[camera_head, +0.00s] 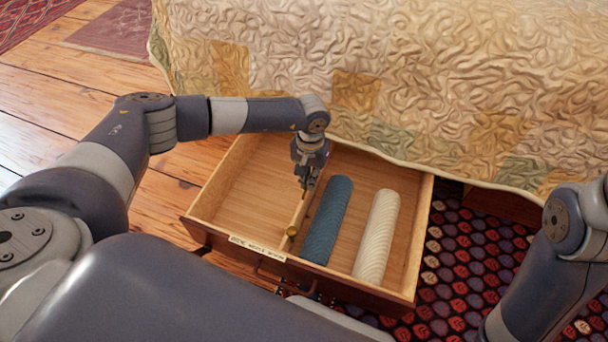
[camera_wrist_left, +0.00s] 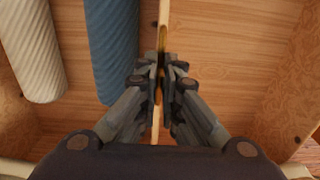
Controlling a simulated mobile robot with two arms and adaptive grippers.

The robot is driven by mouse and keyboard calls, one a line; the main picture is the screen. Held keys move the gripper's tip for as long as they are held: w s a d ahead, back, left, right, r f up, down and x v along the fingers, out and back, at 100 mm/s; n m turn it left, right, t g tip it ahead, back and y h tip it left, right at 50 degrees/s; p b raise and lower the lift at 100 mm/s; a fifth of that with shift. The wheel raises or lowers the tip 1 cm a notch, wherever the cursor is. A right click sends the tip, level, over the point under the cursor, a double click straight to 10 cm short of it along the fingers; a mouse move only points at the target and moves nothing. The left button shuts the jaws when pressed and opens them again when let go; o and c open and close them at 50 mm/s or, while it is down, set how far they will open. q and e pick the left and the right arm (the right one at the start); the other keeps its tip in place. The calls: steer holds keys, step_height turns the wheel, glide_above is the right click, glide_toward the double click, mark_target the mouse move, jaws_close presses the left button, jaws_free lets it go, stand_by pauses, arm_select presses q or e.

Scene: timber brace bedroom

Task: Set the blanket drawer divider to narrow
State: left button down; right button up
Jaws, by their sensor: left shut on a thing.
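The drawer (camera_head: 415,285) is pulled out from under the bed. A thin wooden divider (camera_head: 298,213) stands in it, running front to back, with a small brass knob (camera_head: 292,231) near its front end. The divider also shows in the left wrist view (camera_wrist_left: 164,22). My left gripper (camera_head: 303,188) reaches down into the drawer; in the left wrist view its fingers (camera_wrist_left: 161,82) are shut on the divider, one on each side. A blue rolled blanket (camera_head: 327,220) lies just right of the divider in the head view. My right gripper is out of view.
A cream rolled blanket (camera_head: 377,237) lies right of the blue one. The compartment left of the divider is empty. A label strip (camera_head: 258,247) is on the drawer front, its text hard to read. A quilt-covered bed (camera_head: 400,80) stands behind. A patterned rug (camera_head: 470,260) lies at right.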

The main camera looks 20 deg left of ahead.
arm_select(q)
steer(key=shift+d, duration=0.3)
steer(key=c, duration=1.8)
jaws_free()
step_height(320, 180, up, 12)
